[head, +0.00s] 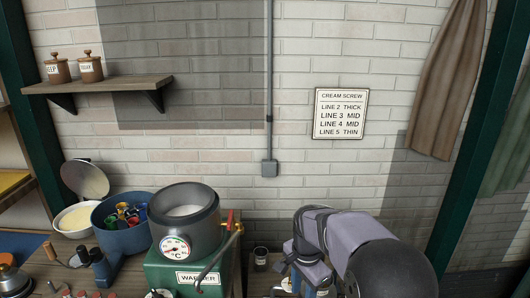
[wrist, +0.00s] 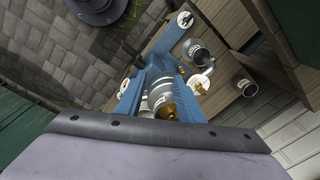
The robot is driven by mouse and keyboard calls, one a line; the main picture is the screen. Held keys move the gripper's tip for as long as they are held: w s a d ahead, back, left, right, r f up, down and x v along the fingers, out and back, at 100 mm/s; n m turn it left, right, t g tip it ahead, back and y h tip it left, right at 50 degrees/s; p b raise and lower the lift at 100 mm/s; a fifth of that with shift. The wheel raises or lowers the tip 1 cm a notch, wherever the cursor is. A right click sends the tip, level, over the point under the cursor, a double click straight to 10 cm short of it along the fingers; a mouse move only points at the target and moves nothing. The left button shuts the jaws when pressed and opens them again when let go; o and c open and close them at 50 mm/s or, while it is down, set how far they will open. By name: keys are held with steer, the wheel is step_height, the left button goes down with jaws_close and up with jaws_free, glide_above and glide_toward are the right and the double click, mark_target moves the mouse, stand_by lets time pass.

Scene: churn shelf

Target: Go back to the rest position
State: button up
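My gripper (wrist: 160,112) shows in the wrist view as two blue fingers spread apart. A small metal piece with a white label and a brass end (wrist: 163,100) lies in line with the space between them. I cannot tell whether the fingers touch it or it is beyond them. In the head view my grey-purple arm is folded at the lower right, and my gripper end (head: 308,272) is low, over the bench, partly hidden by the arm.
A green warmer (head: 195,275) with a round pot (head: 185,215) and dial stands left of my arm. A blue tub (head: 122,240) and a cream bowl (head: 76,219) are farther left. A labelled jar (head: 261,259) stands close to my gripper. The wall above is clear around the sign (head: 341,113).

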steer(key=s+d+n, duration=0.2)
steer(key=s+n, duration=0.4)
steer(key=s, duration=0.5)
steer(key=s+d+f+n, duration=0.1)
steer(key=s+d+n, duration=0.2)
steer(key=s, duration=0.8)
steer(key=n+p, duration=0.1)
steer(key=n, duration=0.1)
steer(key=shift+s+f+n+g, duration=0.15)
steer(key=shift+s+n+g, duration=0.05)
steer(key=shift+n+g, duration=0.2)
